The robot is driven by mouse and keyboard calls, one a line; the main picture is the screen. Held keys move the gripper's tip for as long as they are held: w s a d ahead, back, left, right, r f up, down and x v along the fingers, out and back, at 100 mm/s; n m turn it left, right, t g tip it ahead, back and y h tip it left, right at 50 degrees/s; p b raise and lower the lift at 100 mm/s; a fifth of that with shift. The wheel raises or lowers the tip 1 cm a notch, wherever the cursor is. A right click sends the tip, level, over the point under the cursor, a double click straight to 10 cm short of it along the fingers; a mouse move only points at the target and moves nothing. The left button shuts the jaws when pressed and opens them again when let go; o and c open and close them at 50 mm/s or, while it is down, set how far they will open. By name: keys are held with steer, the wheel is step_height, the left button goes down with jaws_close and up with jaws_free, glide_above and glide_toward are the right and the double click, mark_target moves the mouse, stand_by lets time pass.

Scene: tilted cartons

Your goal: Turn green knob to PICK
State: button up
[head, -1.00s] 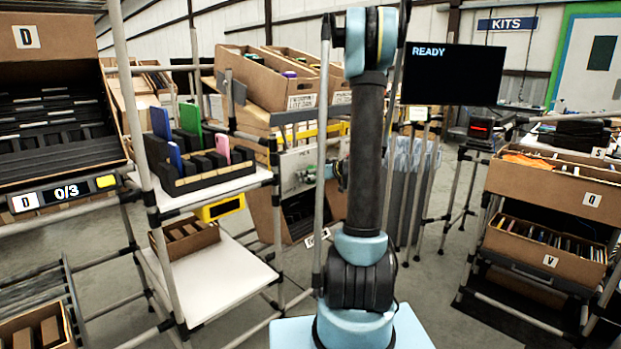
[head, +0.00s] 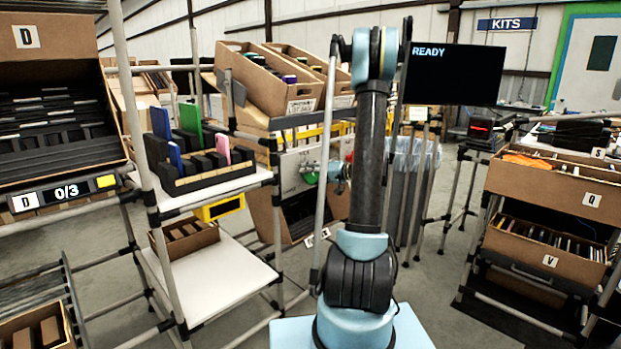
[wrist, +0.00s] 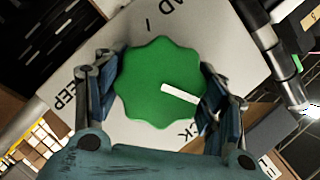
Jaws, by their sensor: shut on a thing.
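The green knob (wrist: 150,75) is a scalloped disc with a white pointer bar (wrist: 180,94), seen large in the wrist view. The pointer runs right and slightly down, toward my right finger. My gripper (wrist: 162,82) is shut on the knob, one finger on each side. The pale panel (wrist: 100,55) behind carries dark lettering: "AD" at top, "EEP" at left, "CK" at lower right. The rest of the lower right word is hidden. In the head view the knob (head: 311,178) is small and my gripper (head: 322,172) reaches it from the right.
A black bin (head: 300,213) sits below the panel. A shelf (head: 215,275) stands left, and cartons (head: 270,80) tilt above the panel. The screen (head: 452,75) reads READY.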

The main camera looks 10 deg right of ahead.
steer(key=m+y, duration=0.1)
steer(key=m, duration=0.1)
steer(key=m+y, duration=0.1)
steer(key=m, duration=0.1)
steer(key=shift+w+d+f, duration=0.1)
steer(key=shift+w+d, duration=0.05)
steer(key=shift+d, duration=0.05)
stand_by(0.4)
steer(key=o, duration=1.1)
steer(key=shift+c, duration=0.2)
steer(key=f+v, duration=0.1)
steer(key=v, duration=1)
steer(key=shift+s+d+r, duration=0.25)
steer(key=shift+d+r, duration=0.1)
steer(key=shift+d, duration=0.05)
